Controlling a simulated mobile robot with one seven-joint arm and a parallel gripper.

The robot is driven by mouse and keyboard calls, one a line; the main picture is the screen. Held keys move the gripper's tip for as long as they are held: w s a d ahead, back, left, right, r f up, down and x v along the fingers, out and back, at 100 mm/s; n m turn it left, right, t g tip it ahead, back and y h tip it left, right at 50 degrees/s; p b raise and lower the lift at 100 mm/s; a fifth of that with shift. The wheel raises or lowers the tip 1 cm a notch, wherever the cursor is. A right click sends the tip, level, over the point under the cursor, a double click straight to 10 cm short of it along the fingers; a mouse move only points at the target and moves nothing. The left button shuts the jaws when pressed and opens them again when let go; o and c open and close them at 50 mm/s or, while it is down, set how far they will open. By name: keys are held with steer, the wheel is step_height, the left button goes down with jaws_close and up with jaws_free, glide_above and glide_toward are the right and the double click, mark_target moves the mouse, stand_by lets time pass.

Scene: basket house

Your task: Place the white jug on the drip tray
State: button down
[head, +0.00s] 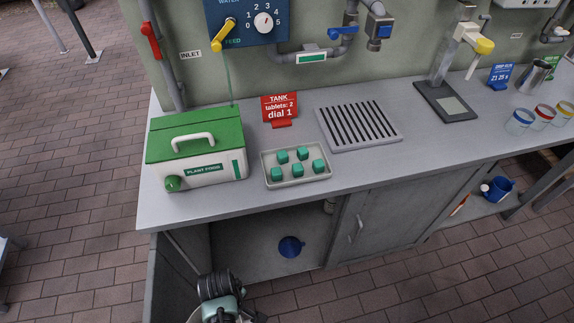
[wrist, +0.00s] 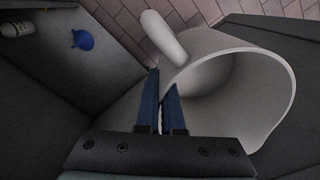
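The white jug (wrist: 268,95) fills the right of the wrist view, its open mouth turned toward the camera and its handle (wrist: 164,37) at the upper left. My gripper (wrist: 163,88) has its two blue fingers close together at the jug's near rim, one inside the mouth and one outside, with the wall between them. In the head view my gripper is hidden behind my arm at the bottom. The drip tray, a grey slotted tray (head: 384,137), lies on the counter with nothing on it.
On the counter (head: 330,180) stand a green-lidded plant food box (head: 215,168), a tray of teal cubes (head: 296,182), a red sign (head: 279,110) and a tap stand (head: 445,103). A blue funnel (head: 291,247) lies in the open cabinet below. The cabinet door (head: 372,222) is shut.

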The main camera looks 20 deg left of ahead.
steer(key=w+d+r+m, duration=0.3)
steer(key=w+d+r, duration=0.2)
steer(key=w+r, duration=0.4)
steer(key=w+d+r+m, duration=0.3)
steer(key=w+d+r, duration=0.1)
steer(key=w+r, duration=0.5)
steer(key=s+d+r+m, duration=0.7)
steer(key=d+r+m, duration=0.1)
steer(key=d+m, duration=0.1)
step_height(320, 180, down, 9)
steer(key=s, duration=0.1)
steer(key=shift+s+d+r, duration=0.15)
steer(key=shift+s+d, duration=0.1)
steer(key=shift+s, duration=0.15)
steer(key=shift+a, duration=0.1)
